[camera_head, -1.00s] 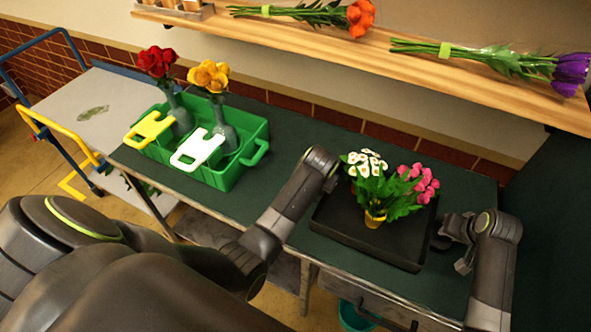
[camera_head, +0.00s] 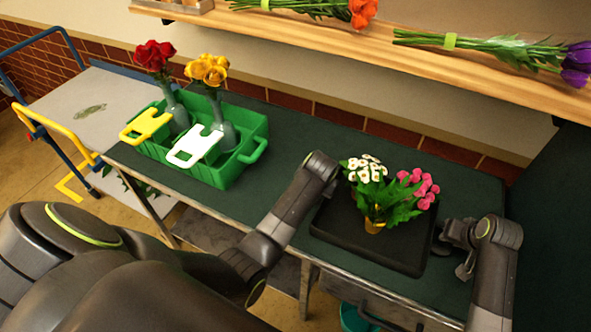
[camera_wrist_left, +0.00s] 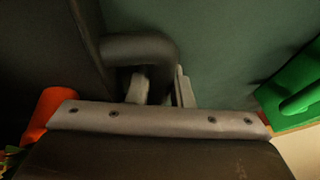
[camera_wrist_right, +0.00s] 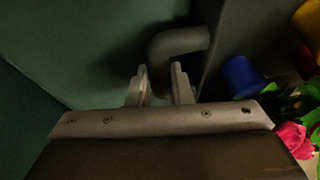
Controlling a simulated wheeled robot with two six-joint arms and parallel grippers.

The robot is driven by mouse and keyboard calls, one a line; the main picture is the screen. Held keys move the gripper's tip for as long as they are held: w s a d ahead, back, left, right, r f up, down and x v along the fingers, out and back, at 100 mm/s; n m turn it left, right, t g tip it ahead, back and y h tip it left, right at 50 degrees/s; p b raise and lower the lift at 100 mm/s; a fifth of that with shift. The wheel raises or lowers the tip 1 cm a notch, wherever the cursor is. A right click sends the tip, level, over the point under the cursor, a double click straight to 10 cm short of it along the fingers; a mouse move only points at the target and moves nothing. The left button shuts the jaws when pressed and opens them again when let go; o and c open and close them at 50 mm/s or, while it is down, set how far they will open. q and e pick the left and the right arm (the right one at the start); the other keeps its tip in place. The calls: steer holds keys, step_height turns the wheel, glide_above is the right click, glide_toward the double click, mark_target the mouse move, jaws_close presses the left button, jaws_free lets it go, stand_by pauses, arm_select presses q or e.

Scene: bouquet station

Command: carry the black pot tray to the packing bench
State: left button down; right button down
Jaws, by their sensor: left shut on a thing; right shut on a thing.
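The black pot tray (camera_head: 345,234) is on or just above the dark green table at the right in the head view; I cannot tell if it is lifted. On it are a plant with white flowers (camera_head: 365,168) and one with pink flowers (camera_head: 420,187). My left gripper (camera_wrist_left: 160,88) is shut on the tray's left handle (camera_wrist_left: 140,46). My right gripper (camera_wrist_right: 160,88) is shut on the right handle (camera_wrist_right: 180,42). In the head view the left gripper is hidden behind its wrist, and my right gripper (camera_head: 446,238) is at the tray's right side.
A green crate (camera_head: 228,172) with vases of red and yellow flowers stands left on the table (camera_head: 265,195). A wooden shelf (camera_head: 480,75) with bouquets runs behind. A cart (camera_head: 60,105) is at the far left. A teal bucket (camera_head: 355,318) sits below the table.

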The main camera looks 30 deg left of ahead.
arm_select(q)
steer(key=shift+f+b, duration=0.3)
steer(key=shift+f, duration=0.05)
arm_select(e)
steer(key=shift+f, duration=0.3)
arm_select(q)
steer(key=c, duration=1.3)
jaws_free()
steer(key=shift+s+r, duration=0.1)
steer(key=shift+s, duration=0.05)
arm_select(e)
steer(key=c, duration=1.3)
jaws_free()
steer(key=shift+s+r, duration=0.1)
steer(key=shift+s, duration=0.05)
arm_select(q)
steer(key=v, duration=1.1)
steer(key=shift+s+d+r, duration=0.1)
steer(key=shift+s+r, duration=0.05)
steer(key=shift+r, duration=0.2)
arm_select(e)
steer(key=v, duration=1.2)
